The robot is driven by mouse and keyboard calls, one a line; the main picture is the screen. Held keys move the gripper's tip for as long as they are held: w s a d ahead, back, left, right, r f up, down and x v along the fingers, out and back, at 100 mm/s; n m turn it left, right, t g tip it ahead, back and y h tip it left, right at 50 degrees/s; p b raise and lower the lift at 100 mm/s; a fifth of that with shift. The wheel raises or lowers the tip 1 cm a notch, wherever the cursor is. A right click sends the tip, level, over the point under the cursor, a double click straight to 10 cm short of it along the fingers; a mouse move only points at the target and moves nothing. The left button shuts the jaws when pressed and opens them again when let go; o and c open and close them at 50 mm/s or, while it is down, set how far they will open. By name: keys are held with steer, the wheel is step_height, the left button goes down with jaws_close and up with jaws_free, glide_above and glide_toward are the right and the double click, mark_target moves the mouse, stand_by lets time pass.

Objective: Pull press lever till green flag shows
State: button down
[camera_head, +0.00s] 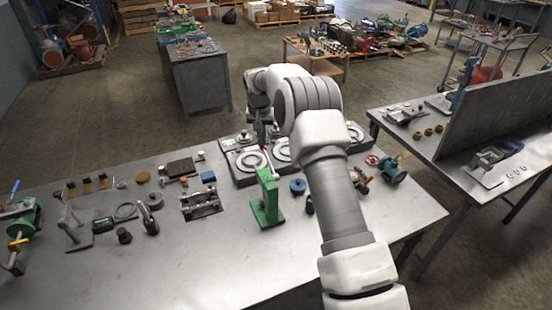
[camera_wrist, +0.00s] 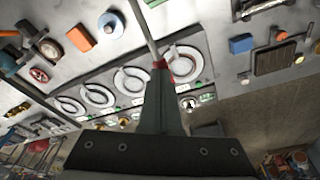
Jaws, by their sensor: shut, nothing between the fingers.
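The green press (camera_head: 267,200) stands upright near the front middle of the steel bench. In the wrist view a thin grey rod (camera_wrist: 143,30), which looks like its lever, runs from the top edge to a red end (camera_wrist: 160,64) at my fingertips. My gripper (camera_wrist: 160,72) is shut with nothing held. The red end overlaps the tips in the picture; I cannot tell whether they touch. In the head view my gripper (camera_head: 262,139) is above the back of the bench, behind the press, and partly hidden by my arm. I cannot make out a green flag on the press.
Several plates with pale rings (camera_wrist: 185,62) line the bench's back edge. A blue block (camera_head: 208,177), a brown board (camera_head: 180,168) and a metal fixture (camera_head: 201,204) lie left of the press. A blue puck (camera_head: 298,186) is close right.

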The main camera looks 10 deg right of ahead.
steer(key=shift+w+a+f, duration=0.1)
steer(key=shift+w+f, duration=0.35)
steer(key=shift+f, duration=0.25)
steer(key=shift+w+f+b, duration=0.2)
steer(key=shift+f+b, duration=0.1)
steer(key=shift+f, duration=0.55)
